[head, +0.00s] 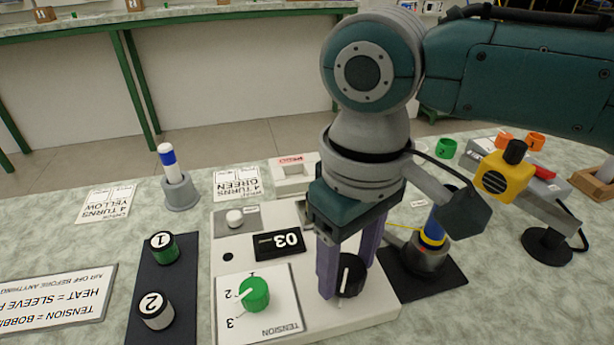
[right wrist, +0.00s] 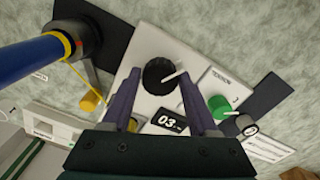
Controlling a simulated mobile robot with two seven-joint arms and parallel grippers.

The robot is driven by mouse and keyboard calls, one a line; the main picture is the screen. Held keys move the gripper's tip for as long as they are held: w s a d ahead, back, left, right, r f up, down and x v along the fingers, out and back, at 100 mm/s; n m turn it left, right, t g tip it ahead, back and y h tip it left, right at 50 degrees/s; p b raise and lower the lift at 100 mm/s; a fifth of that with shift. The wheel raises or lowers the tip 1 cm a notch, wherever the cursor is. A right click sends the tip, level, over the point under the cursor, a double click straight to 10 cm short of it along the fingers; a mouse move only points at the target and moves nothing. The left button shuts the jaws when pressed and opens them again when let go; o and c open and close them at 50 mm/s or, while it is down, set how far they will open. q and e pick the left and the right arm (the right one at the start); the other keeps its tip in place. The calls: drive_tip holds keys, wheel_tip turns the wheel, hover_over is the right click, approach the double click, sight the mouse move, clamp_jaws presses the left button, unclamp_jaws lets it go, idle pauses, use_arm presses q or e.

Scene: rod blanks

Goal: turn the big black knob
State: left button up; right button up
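The big black knob (head: 350,276) with a white pointer line sits on the white panel box (head: 385,312), right of the green tension knob (head: 254,294). My right gripper (head: 346,282) points down over the black knob, its two purple fingers apart. In the right wrist view the black knob (right wrist: 160,76) lies between the fingertips (right wrist: 159,76), with a small gap seeming to show on each side. I cannot tell whether the tips are down at knob height. The near finger hides part of the knob in the head view. My left gripper is not in view.
A display (head: 279,244) reads 03. A blue-and-yellow spindle (head: 433,230) stands close right of the gripper. A yellow-headed device (head: 505,175) is further right. A dark strip with knobs 1 (head: 164,248) and 2 (head: 156,310) lies left.

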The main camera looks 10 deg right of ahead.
sight(348, 268)
clamp_jaws()
drive_tip(key=n+p, duration=0.2)
drive_tip(key=shift+r+p, duration=0.3)
drive_tip(key=shift+p, duration=0.1)
drive_tip(key=shift+f+n, duration=0.1)
drive_tip(key=shift+n, duration=0.3)
drive_tip(key=shift+f+n+p, duration=0.2)
drive_tip(key=shift+n+p, duration=0.2)
drive_tip(key=shift+n, duration=0.2)
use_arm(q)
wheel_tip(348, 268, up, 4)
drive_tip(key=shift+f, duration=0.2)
use_arm(e)
drive_tip(key=shift+o, duration=2.1)
unclamp_jaws()
wheel_tip(348, 268, up, 9)
drive_tip(key=p, duration=0.2)
drive_tip(key=shift+w+f+p, duration=0.1)
drive_tip(key=shift+p, duration=0.25)
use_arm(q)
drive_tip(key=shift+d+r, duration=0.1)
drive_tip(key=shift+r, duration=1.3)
use_arm(e)
drive_tip(key=shift+r, duration=0.55)
